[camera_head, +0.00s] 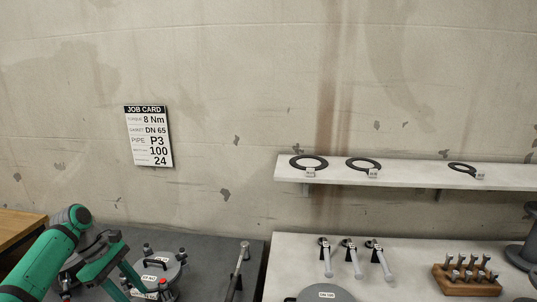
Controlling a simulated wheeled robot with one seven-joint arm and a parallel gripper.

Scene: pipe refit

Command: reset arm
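My green arm shows in the lower left of the head view, bent at a rounded joint, with a second green link running down to the bottom edge. It stands in front of part of the dark grey bench (205,270). I cannot make out my gripper or its fingers in this view. Whether it holds anything is hidden.
Round lidded metal parts (158,265) sit beside my arm, and a long-handled tool (238,270) is right of them. The light bench (395,270) carries several tools (350,258) and a wooden block (466,284). Gaskets (309,161) lie on a shelf (410,177). A job card (149,136) hangs left.

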